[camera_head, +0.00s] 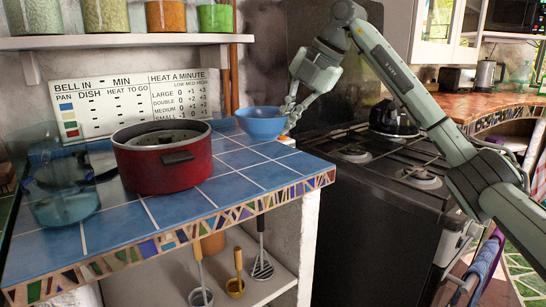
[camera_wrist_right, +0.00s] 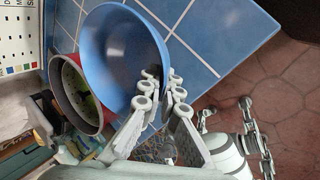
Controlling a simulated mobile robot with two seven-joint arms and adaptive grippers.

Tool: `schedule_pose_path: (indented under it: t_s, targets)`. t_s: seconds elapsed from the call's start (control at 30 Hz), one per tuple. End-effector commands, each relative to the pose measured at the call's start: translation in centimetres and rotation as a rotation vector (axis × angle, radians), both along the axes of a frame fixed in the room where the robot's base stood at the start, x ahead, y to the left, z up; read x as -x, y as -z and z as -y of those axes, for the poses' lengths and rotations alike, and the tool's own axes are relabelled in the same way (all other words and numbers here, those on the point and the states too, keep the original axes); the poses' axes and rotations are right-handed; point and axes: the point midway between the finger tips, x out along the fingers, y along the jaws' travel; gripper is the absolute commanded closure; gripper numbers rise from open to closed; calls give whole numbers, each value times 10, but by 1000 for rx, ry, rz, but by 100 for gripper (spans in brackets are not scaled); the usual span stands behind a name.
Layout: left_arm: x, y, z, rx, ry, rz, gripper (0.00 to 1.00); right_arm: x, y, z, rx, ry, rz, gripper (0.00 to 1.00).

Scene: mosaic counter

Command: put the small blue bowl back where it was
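The small blue bowl (camera_head: 262,126) is upright at the right part of the tiled counter, right of the red pot. My right gripper (camera_head: 290,108) is at the bowl's right rim. In the right wrist view the bowl (camera_wrist_right: 112,50) fills the upper middle, and the right gripper's fingers (camera_wrist_right: 165,90) are close together on either side of its rim. Whether the bowl's base touches the tiles cannot be told. My left gripper (camera_wrist_right: 258,138) shows only in the right wrist view, lower right, with its fingers apart and empty.
A red pot (camera_head: 165,173) stands on the blue-tiled counter (camera_head: 128,222). A clear bluish jar (camera_head: 62,203) is at the left. A chart board (camera_head: 90,108) leans at the back. A stove (camera_head: 390,200) with a kettle (camera_head: 393,118) is right of the counter edge. Front tiles are clear.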

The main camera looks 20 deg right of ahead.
Motion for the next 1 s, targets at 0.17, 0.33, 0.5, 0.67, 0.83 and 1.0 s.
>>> schedule_pose_path:
  t_s: [0.17,0.33,0.5,0.67,0.83,1.0]
  targets:
    - [-4,-8,2,1,2,16,0,0,27,0,-1,1,2,100]
    - [-3,-9,1,0,2,14,0,0,40,0,-2,1,1,100]
    - [3,-8,0,-3,-1,0,0,0,64,-1,-2,-1,1,100]
    - [4,-9,0,-3,-2,0,0,-1,67,-1,-2,0,4,100]
    - [3,-9,0,-3,-2,2,0,0,69,-1,-1,1,3,100]
    - [1,-11,0,-4,-1,6,0,0,72,-1,-1,0,1,88]
